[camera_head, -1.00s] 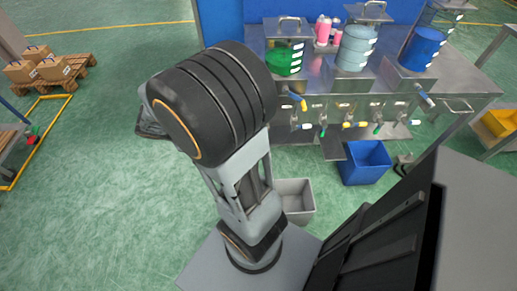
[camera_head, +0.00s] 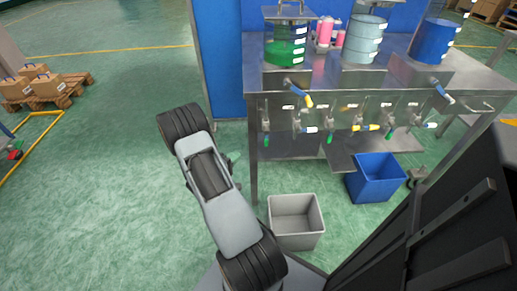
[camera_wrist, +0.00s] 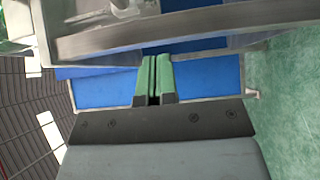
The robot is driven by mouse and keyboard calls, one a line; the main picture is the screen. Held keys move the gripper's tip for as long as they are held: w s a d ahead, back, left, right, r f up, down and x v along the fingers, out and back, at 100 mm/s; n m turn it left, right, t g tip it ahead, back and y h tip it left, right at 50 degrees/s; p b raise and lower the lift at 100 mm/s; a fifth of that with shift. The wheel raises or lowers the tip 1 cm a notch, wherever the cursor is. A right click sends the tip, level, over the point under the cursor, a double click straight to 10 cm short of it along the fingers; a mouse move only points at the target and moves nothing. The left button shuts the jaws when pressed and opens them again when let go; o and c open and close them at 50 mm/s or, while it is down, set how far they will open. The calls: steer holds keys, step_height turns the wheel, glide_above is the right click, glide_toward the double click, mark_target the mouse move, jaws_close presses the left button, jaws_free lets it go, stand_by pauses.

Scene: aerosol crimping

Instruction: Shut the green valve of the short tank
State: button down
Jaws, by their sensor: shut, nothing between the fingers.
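Several small valves hang along the front of the steel bench in the head view. Green handles show at the left (camera_head: 266,139), in the middle (camera_head: 329,138) and at the right (camera_head: 390,134). Above stand a clear tank with green liquid (camera_head: 285,50), a light-blue tank (camera_head: 362,45) and a blue tank (camera_head: 430,42). I cannot tell which is the short tank or which valve belongs to it. My gripper (camera_wrist: 154,78) shows in the wrist view with its green fingers together and empty. In the head view my arm mostly hides it, left of the bench.
The steel bench (camera_head: 300,78) has a blue panel behind it. A grey bin (camera_head: 296,228) and a blue bin (camera_head: 376,178) stand on the floor before it. In the wrist view a metal beam (camera_wrist: 170,32) crosses above my fingers. Green floor is free at the left.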

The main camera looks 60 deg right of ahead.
mark_target(266, 136)
steer(key=s+d, duration=0.1)
steer(key=d, duration=0.2)
steer(key=s+d+b, duration=0.1)
steer(key=d, duration=0.2)
steer(key=s+d, duration=0.1)
steer(key=d, duration=0.2)
steer(key=shift+s+d, duration=0.1)
steer(key=shift+d, duration=0.05)
steer(key=shift+s+d+b, duration=0.35)
steer(key=shift+s+d, duration=0.15)
steer(key=shift+s, duration=0.2)
